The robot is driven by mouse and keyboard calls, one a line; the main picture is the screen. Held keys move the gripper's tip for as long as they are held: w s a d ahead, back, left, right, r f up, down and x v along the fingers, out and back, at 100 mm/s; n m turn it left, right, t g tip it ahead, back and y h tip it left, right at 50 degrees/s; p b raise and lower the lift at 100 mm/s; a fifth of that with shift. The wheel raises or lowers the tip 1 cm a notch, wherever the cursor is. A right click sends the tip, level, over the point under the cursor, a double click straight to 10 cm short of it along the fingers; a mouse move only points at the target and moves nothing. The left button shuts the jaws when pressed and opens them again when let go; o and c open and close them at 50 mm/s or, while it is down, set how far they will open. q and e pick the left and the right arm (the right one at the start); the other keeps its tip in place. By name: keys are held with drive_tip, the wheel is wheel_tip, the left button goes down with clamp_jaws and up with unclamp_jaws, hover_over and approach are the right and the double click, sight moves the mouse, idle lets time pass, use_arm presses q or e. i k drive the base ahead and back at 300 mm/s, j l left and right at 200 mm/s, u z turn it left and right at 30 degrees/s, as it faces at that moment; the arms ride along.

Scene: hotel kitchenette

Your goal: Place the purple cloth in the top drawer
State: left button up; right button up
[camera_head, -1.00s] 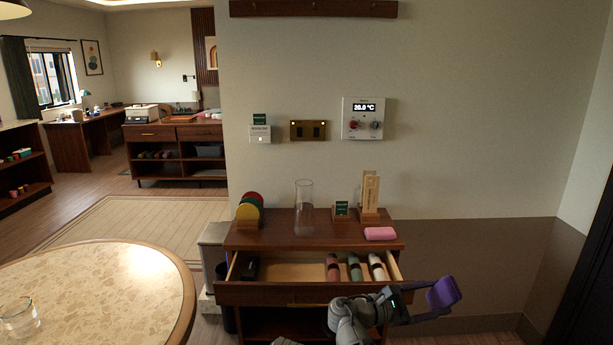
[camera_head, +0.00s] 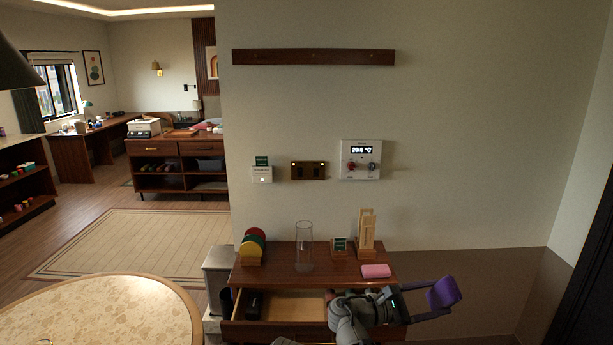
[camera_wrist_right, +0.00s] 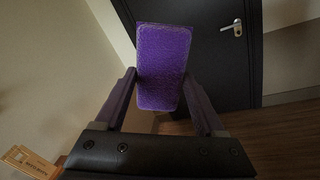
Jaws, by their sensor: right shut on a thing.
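The purple cloth (camera_head: 443,292) is a small folded block held in my right gripper (camera_head: 432,301), to the right of the cabinet and off its edge. In the right wrist view, the cloth (camera_wrist_right: 163,66) sits between the two fingers of the right gripper (camera_wrist_right: 160,84), which are shut on it. The top drawer (camera_head: 292,307) of the wooden cabinet is pulled open. Its left part shows a dark item and bare light floor. My right arm hides the drawer's right part. My left gripper is not in view.
The cabinet top (camera_head: 285,262) holds coloured discs in a stand (camera_head: 252,247), a clear glass cylinder (camera_head: 304,248), a small green sign (camera_head: 339,247), a wooden holder (camera_head: 366,234) and a pink block (camera_head: 376,271). A round table (camera_head: 95,315) stands at the lower left.

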sight(305, 317)
drive_tip(key=i+j, duration=0.1)
drive_tip(key=i, duration=0.45)
drive_tip(key=i+j, duration=0.1)
drive_tip(key=i, duration=0.45)
